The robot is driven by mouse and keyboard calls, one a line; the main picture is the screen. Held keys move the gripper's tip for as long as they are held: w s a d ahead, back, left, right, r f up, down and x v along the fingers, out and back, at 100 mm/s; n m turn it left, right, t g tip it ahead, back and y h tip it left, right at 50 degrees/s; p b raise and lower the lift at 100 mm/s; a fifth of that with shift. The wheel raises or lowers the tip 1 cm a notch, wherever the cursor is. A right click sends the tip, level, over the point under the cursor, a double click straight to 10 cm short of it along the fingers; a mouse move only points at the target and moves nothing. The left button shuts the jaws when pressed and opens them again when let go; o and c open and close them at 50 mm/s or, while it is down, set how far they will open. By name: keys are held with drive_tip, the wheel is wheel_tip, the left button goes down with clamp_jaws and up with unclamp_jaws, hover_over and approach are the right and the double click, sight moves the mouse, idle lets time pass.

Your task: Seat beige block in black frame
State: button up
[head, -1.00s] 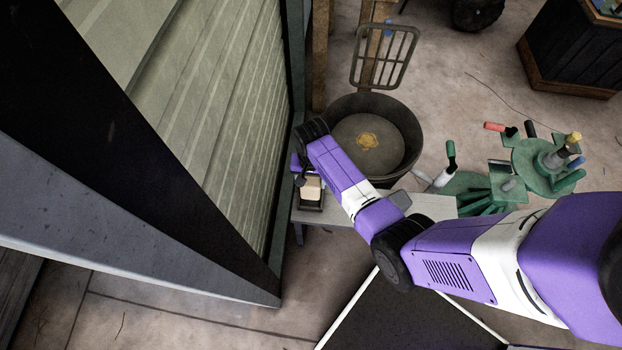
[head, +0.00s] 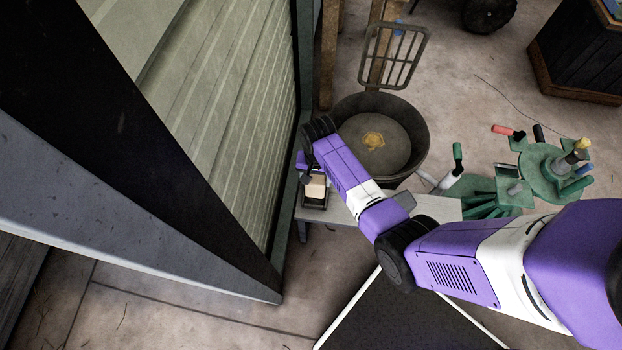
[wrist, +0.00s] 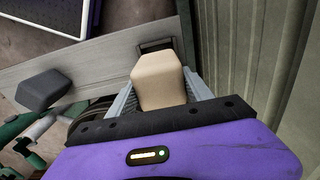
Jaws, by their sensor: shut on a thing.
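The beige block (head: 315,186) is held upright between the two grey fingers of my gripper (wrist: 160,92). The same block (wrist: 158,78) fills the middle of the wrist view. The black frame (head: 314,204) sits at the left end of the grey bench (head: 436,207). In the wrist view, part of the dark frame (wrist: 157,46) shows just beyond the block. The block overlaps the frame in both views. Its lower end is hidden, so I cannot tell whether it is above the frame or inside it.
A dark grey block (wrist: 43,87) lies on the bench. A ribbed pale wall (head: 235,130) stands close to the left of my gripper. A round dark tub (head: 380,140) is behind the bench. A green tool stand (head: 535,165) with several handles is at right.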

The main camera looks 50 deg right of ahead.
drive_tip(key=shift+f, duration=0.1)
drive_tip(key=shift+f+b, duration=1.15)
drive_tip(key=shift+f, duration=0.45)
drive_tip(key=shift+f+b, duration=1.4)
drive_tip(key=shift+f, duration=0.45)
idle(2.0)
drive_tip(key=o, duration=1.7)
drive_tip(key=shift+f, duration=0.1)
drive_tip(key=shift+r+p, duration=0.7)
drive_tip(key=shift+r, duration=3.25)
